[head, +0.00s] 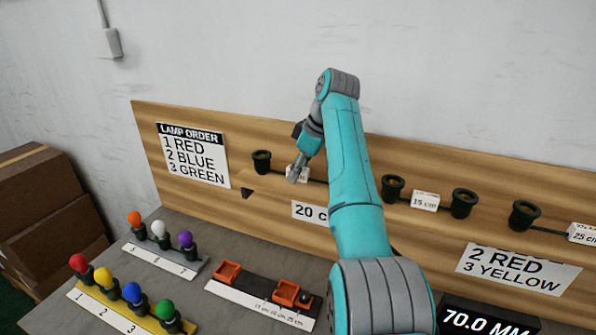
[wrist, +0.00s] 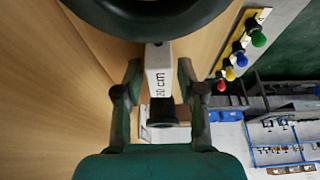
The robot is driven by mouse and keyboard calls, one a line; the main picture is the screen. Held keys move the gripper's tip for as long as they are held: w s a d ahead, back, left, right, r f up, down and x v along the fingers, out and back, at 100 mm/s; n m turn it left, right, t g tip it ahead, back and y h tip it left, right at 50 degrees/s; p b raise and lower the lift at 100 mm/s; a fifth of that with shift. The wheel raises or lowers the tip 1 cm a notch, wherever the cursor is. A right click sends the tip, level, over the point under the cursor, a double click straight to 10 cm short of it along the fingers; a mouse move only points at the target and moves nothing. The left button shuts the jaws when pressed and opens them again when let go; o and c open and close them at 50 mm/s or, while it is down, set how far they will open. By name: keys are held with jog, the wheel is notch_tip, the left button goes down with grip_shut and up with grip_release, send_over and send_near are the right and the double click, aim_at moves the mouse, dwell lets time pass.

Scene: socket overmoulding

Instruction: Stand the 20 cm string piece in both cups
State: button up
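The 20 cm string piece has a white tag reading "20 cm" (wrist: 160,80) and dark sockets at its ends. In the head view its left socket (head: 262,162) is at the wooden board; my arm hides the right end. In the wrist view one socket (wrist: 145,14) fills the top and another (wrist: 163,110) shows beyond the tag. My gripper (head: 297,174) is at the tag, with a fingertip on each side (wrist: 160,70); whether they press on it is unclear. Orange cups (head: 228,271) (head: 287,292) stand on a dark fixture on the table.
The 15 cm piece (head: 425,201) and the 25 cm piece (head: 548,229) are along the board to the right. Coloured lamps stand in a yellow rack (head: 100,305) and a grey rack (head: 165,262) at left. A dark display (head: 487,322) reads 70.0 MM.

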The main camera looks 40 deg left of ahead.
grip_shut()
notch_tip(320, 180, up, 10)
jog(key=shift+r, duration=0.1)
dwell(0.4)
